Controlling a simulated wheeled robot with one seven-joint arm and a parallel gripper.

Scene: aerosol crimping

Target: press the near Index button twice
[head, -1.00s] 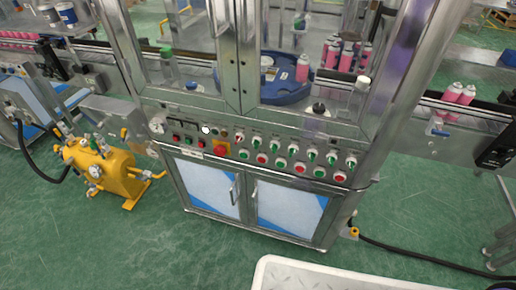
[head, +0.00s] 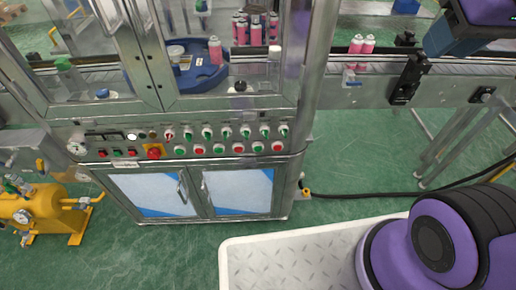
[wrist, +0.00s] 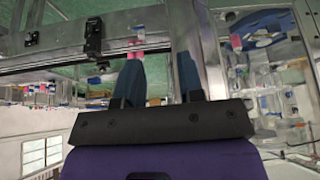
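The control panel (head: 200,141) runs across the front of the steel crimping machine. It has an upper row of selector switches (head: 226,132) and a lower row of green and red push buttons (head: 219,149). Smaller buttons (head: 117,153) and a white round lamp or button (head: 132,137) are at its left. The labels are too small to read, so I cannot tell which is the near Index button. In the wrist view my gripper (wrist: 158,62) has two dark blue fingers apart, with nothing between them. It is off to the panel's right, touching nothing visible.
A conveyor (head: 370,92) with pink cans (head: 361,46) extends right. A black hose (head: 365,194) lies on the green floor. A yellow tank (head: 35,208) stands at left.

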